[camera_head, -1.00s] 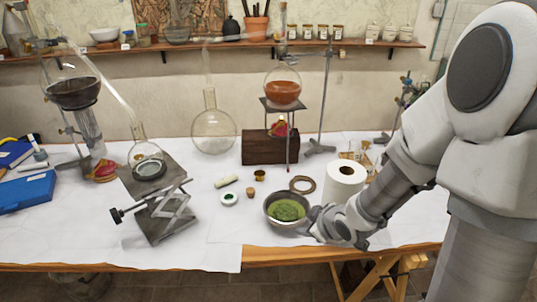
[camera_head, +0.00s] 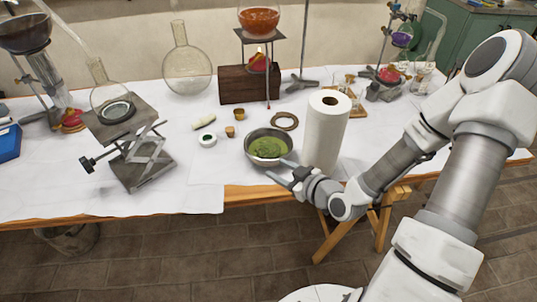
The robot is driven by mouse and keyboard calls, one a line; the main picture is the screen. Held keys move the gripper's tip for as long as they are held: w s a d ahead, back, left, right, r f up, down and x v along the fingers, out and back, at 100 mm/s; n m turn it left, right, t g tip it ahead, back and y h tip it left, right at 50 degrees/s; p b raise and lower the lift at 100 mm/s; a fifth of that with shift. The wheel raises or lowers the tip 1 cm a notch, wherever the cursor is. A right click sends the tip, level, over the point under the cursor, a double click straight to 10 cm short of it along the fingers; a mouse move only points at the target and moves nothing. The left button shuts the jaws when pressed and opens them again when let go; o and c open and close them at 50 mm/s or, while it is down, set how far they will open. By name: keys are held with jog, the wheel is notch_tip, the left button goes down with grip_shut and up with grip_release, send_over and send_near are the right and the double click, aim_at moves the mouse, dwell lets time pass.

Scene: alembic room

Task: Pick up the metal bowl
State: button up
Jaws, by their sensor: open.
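The metal bowl (camera_head: 252,134) stands upright near the front edge of the table, with green material (camera_head: 268,148) inside it. My gripper (camera_head: 285,170) is open and comes in from the right, just in front of the bowl's lower right side. The fingers point left toward the bowl. They look empty, and I cannot tell whether they touch the rim.
A paper towel roll (camera_head: 325,130) stands close to the right of the bowl, beside my arm. A brown ring (camera_head: 285,121) lies behind the bowl. A small white dish (camera_head: 208,140) and a cork (camera_head: 230,132) lie to its left. A lab jack (camera_head: 135,160) stands farther left.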

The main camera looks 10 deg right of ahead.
jog(key=x, duration=1.4)
jog(key=shift+w+a+f+b, duration=0.1)
jog(key=shift+w+f+b, duration=0.1)
jog(key=shift+w+b, duration=0.15)
jog(key=shift+c, duration=0.4)
grip_shut()
